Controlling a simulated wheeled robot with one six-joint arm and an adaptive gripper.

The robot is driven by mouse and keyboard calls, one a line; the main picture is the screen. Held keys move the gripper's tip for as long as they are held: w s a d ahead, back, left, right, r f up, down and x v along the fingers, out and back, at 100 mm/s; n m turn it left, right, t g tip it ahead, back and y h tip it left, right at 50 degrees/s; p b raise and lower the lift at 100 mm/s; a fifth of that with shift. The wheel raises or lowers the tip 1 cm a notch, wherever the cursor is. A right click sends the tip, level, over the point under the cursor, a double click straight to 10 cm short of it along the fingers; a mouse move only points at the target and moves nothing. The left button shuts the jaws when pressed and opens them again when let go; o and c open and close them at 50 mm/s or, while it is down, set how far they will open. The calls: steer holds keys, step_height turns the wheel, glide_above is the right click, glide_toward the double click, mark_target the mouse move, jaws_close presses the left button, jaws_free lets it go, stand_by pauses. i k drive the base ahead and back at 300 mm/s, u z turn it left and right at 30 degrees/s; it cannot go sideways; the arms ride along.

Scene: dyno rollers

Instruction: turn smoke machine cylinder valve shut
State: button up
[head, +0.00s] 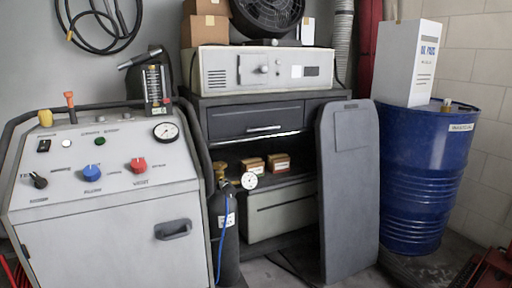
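The smoke machine (110,243) is a pale grey cabinet at the left, with a sloped panel of knobs and a round gauge (166,131). A dark gas cylinder (231,254) with a white label stands upright just right of it. The cylinder's small brass-coloured valve (220,172) is at its top, beside a white-faced pressure gauge (249,181). The valve is too small to tell whether it is open or shut. A blue hose (221,240) runs down the cylinder's left side. My gripper is not in view.
A black rail (199,143) of the machine passes close to the cylinder's left. A dark shelf unit (262,101) stands behind. A grey panel (348,205) leans upright at the right, beside a blue drum (425,170). A small floor patch (262,274) shows right of the cylinder.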

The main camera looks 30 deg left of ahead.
mark_target(220, 165)
steer(key=u, duration=0.25)
steer(key=i, duration=1.1)
steer(key=u, duration=1.4)
steer(key=i, duration=0.85)
steer(key=u, duration=0.85)
